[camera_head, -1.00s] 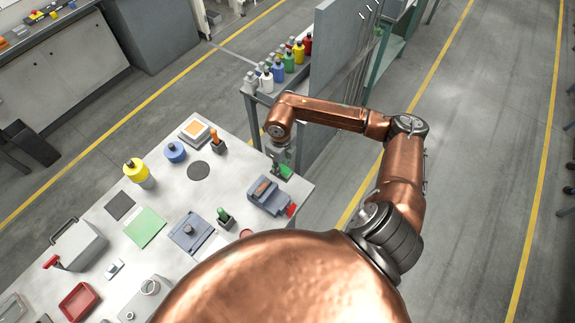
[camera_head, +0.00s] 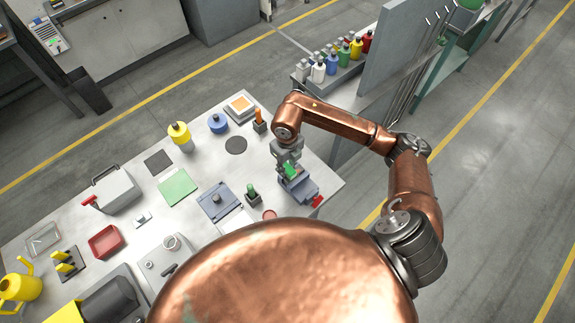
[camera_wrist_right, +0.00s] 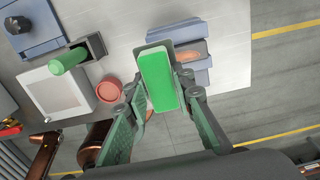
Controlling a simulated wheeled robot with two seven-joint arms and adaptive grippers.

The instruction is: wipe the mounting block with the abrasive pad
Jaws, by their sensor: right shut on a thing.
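The mounting block, taken to be the blue-grey stepped block (camera_head: 301,188), sits near the right corner of the table. In the wrist view, the block (camera_wrist_right: 196,76) has a brown-orange patch on its top. My right gripper (camera_head: 288,168) is shut on the green abrasive pad (camera_head: 291,172), over the back part of the block. In the wrist view, the pad (camera_wrist_right: 158,78) sits between the fingers of my right gripper (camera_wrist_right: 160,90) and hides the block's left part. Whether the pad touches the block cannot be told. My left gripper is out of view.
A green-handled tool in a holder (camera_head: 252,194) and a red round item (camera_head: 269,214) stand close to the block. A blue-grey fixture (camera_head: 216,202) is farther left. An orange-handled tool (camera_head: 259,122) stands behind. The table edge is just right of the block.

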